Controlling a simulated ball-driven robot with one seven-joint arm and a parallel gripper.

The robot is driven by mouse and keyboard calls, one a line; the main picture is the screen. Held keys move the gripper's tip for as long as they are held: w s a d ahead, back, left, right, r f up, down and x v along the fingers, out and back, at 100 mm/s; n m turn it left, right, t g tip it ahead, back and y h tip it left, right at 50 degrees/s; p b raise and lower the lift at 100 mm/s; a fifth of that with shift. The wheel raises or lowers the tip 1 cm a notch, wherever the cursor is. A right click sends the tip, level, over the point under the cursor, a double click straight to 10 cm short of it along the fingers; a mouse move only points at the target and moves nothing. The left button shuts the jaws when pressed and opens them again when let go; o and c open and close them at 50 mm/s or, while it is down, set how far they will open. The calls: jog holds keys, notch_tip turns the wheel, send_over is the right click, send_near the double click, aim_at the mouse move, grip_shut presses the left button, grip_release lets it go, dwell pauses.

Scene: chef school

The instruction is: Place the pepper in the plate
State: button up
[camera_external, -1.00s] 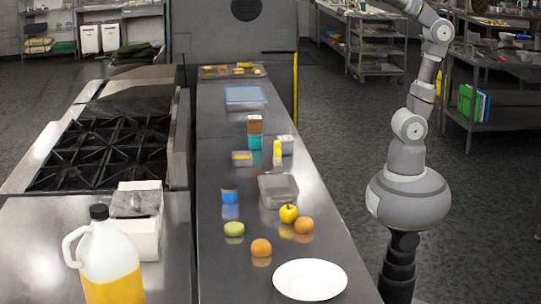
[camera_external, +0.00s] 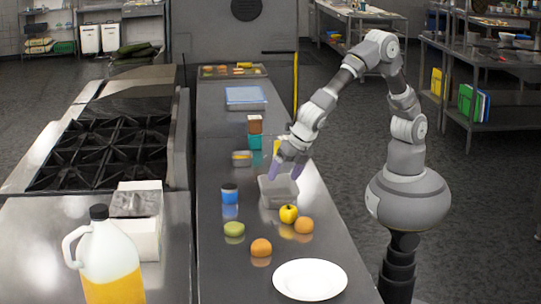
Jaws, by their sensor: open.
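A small round yellow thing with a dark stem (camera_external: 288,214), which looks like the pepper, sits on the steel counter in front of the clear container. The white plate (camera_external: 310,279) is at the near end of the counter, with nothing on it. My gripper (camera_external: 286,173) has purple fingers that are spread apart. It is open, empty and pointing down, over or just behind the clear container, farther back than the yellow thing. I cannot tell its exact height.
The clear container (camera_external: 278,197) stands just behind the yellow thing. An orange fruit (camera_external: 303,226) is close at its right. The counter left of the plate is clear.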

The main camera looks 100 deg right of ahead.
aim_at(291, 208)
jog(key=f+n+b, duration=0.1)
jog(key=f, duration=0.3)
jog(key=s+f+n+b, duration=0.1)
jog(key=f, duration=0.4)
jog(key=f+n+g+h+b, duration=0.1)
jog(key=f+n, duration=0.1)
jog(key=f, duration=0.2)
jog(key=shift+s+d+f, duration=0.2)
jog(key=shift+s+f, duration=0.15)
jog(key=shift+w+d+f, duration=0.15)
jog(key=shift+w+f, duration=0.05)
jog(key=shift+f, duration=0.15)
jog(key=shift+r, duration=0.1)
jog(key=c, duration=1.2)
jog(key=shift+o, duration=0.2)
notch_tip(291, 208, up, 10)
jog(key=p, duration=0.3)
jog(key=shift+d, duration=0.2)
jog(key=d+f+m+g+y, duration=0.1)
jog(key=d+m+g, duration=0.3)
jog(key=d+m, duration=0.5)
jog(key=s+d+f+m+g+y, duration=0.1)
jog(key=d+m, duration=0.8)
jog(key=m, duration=0.9)
jog(key=f+g+y, duration=0.1)
jog(key=g, duration=0.1)
jog(key=shift+d+f+g+b, duration=0.15)
jog(key=shift+d+g+b, duration=0.15)
jog(key=shift+g+b, duration=0.1)
